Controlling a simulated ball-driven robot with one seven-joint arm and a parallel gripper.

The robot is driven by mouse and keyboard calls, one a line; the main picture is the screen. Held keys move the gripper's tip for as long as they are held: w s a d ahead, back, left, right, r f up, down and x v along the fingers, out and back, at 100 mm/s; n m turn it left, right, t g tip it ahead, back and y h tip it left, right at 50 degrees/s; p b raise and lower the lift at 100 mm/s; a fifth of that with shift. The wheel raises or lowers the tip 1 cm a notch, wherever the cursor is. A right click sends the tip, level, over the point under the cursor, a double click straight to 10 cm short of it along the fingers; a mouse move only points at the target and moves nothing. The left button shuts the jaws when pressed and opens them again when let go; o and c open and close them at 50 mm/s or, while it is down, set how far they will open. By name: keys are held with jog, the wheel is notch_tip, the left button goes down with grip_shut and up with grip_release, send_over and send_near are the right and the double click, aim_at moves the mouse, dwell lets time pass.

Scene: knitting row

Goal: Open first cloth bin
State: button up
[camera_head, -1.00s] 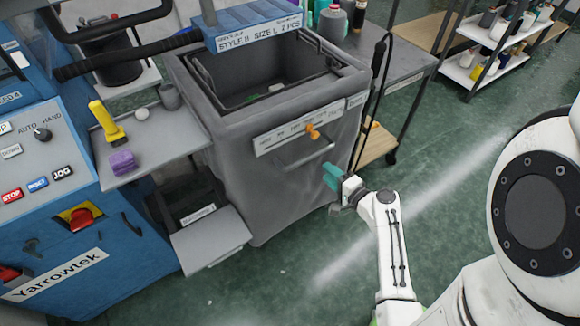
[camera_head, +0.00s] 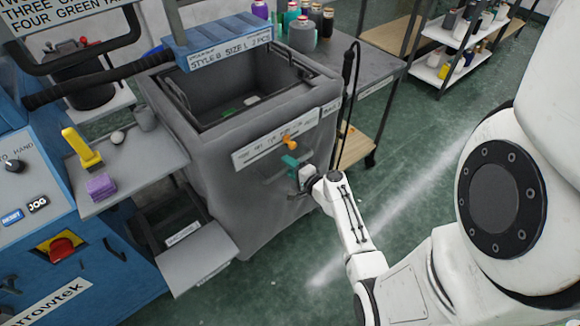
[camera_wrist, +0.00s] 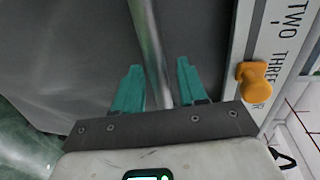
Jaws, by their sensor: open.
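The grey cloth bin (camera_head: 222,190) stands beside the blue machine, with its open top showing a dark inside. A white label strip (camera_head: 250,154) with an orange knob (camera_head: 287,139) crosses its front; the knob also shows in the wrist view (camera_wrist: 254,82). My gripper (camera_head: 289,163) is at the bin's front, just below the strip. In the wrist view, its teal fingers (camera_wrist: 159,64) are open, one on each side of a metal bar handle (camera_wrist: 148,35). I cannot tell whether they touch the bar. The gripper hides most of the bar in the head view.
A grey shelf (camera_head: 130,165) holds a yellow tool (camera_head: 82,150) and a purple block (camera_head: 101,187) at left. A lower grey tray (camera_head: 195,258) juts out beside the bin's front. A trolley (camera_head: 375,75) stands behind right. Green floor is clear at front right.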

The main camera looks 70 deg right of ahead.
grip_shut()
dwell(0.3)
dwell(0.3)
